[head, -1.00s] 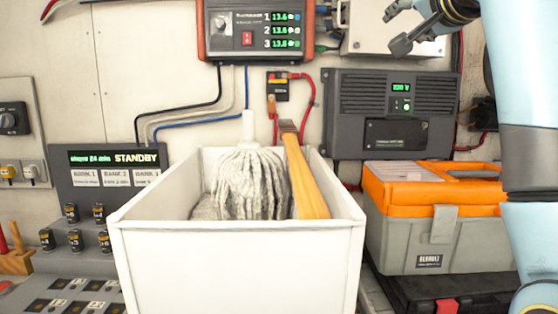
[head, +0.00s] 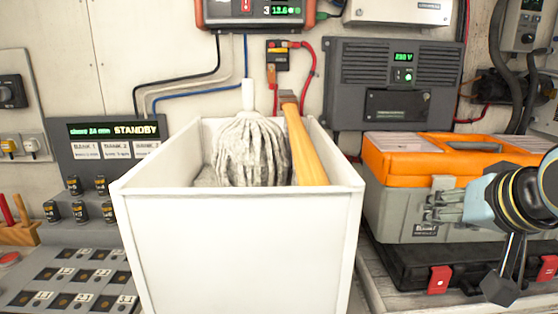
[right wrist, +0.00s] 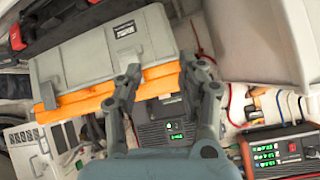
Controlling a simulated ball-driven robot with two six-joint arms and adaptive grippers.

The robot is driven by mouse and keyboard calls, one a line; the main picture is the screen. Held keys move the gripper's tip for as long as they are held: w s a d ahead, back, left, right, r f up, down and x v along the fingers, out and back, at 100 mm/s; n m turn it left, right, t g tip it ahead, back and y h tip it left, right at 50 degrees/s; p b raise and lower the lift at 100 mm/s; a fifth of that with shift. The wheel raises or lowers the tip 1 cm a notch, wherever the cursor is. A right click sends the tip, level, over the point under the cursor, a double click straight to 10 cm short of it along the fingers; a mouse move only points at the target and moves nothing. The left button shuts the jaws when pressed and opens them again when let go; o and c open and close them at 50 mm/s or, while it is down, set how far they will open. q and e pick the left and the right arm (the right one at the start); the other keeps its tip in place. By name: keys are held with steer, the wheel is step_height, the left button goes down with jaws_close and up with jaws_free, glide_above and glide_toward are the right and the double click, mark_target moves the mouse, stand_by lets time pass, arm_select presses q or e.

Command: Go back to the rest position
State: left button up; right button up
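My right gripper (head: 432,208) is in front of the grey and orange toolbox at the right of the head view, with its fingers toward the left. In the right wrist view its two fingers (right wrist: 163,70) are spread apart with nothing held between them. The toolbox shows upside down behind them there (right wrist: 105,50). I cannot tell whether the fingers touch it. My left gripper is not in view.
A white bin (head: 238,235) holds a grey mop head (head: 252,150) and a wooden-handled tool (head: 303,145). The orange-lidded toolbox (head: 400,208) sits on a black case (head: 400,268). A switch panel (head: 70,280) is at left, a grey inverter (head: 430,75) on the wall.

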steer(key=s+d+f+n+g, duration=0.1)
steer(key=s+f+n+g, duration=0.1)
steer(key=s+f, duration=0.45)
steer(key=s+f+n+g, duration=0.1)
steer(key=s+f+g, duration=0.25)
steer(key=s, duration=0.65)
steer(key=s+d+f+n+g, duration=0.1)
steer(key=s+f+n, duration=0.1)
steer(key=s+f, duration=0.5)
step_height(320, 180, down, 32)
steer(key=s+d+g+b, duration=0.1)
steer(key=s+d+b, duration=0.15)
steer(key=b, duration=0.75)
steer(key=s+f+g+b, duration=0.1)
steer(key=s+f+b, duration=0.4)
steer(key=s+f, duration=0.4)
steer(key=s+f+g+b, duration=0.1)
steer(key=s+f+b, duration=0.3)
steer(key=s+f, duration=0.6)
step_height(320, 180, down, 8)
steer(key=shift+s+d+f+m+b, duration=0.1)
steer(key=shift+s+d+m+b, duration=0.1)
steer(key=shift+d+m+b, duration=0.2)
